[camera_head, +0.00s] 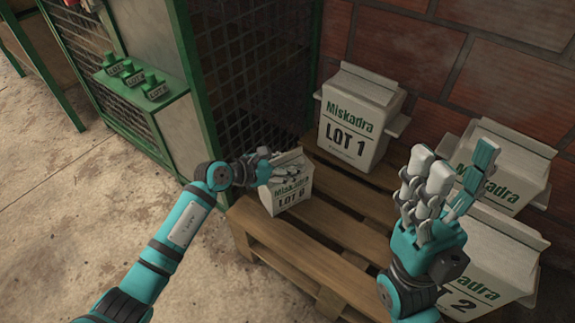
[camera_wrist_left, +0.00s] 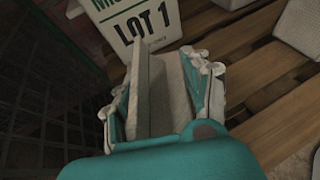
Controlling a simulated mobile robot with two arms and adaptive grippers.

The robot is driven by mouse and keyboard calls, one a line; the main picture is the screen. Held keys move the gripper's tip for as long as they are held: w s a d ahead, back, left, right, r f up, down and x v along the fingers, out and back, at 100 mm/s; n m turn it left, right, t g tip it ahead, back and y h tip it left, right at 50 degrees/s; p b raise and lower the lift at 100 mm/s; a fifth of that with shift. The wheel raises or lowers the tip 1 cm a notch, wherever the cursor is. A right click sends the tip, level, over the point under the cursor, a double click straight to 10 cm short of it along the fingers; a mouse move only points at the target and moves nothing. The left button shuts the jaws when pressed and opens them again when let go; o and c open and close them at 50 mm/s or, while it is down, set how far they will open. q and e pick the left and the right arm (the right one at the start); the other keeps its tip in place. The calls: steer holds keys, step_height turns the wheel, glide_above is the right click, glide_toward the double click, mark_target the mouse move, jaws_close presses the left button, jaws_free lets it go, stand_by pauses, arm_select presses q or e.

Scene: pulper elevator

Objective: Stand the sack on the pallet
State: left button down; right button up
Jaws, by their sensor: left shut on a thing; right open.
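A small whitish sack (camera_head: 288,196) marked Miskadra LOT, with a last character I read as 6 or 8, is upright at the left end of the wooden pallet (camera_head: 272,238). My left gripper (camera_head: 280,172) is shut on its upper part. The left wrist view shows the sack (camera_wrist_left: 172,85) between the fingers. Its underside contact with the pallet is hard to confirm. My right gripper (camera_head: 440,185) is open and empty, raised above the right part of the pallet.
A larger LOT 1 sack (camera_head: 352,120) stands at the back of the pallet. Another Miskadra sack (camera_head: 500,165) and a LOT 2 sack (camera_head: 490,255) are at right. A green mesh cage (camera_head: 262,60) and brick wall (camera_head: 420,50) border the back. Bare slats lie mid-pallet.

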arm_select(q)
steer(key=c, duration=0.5)
jaws_free()
steer(key=shift+c, duration=0.2)
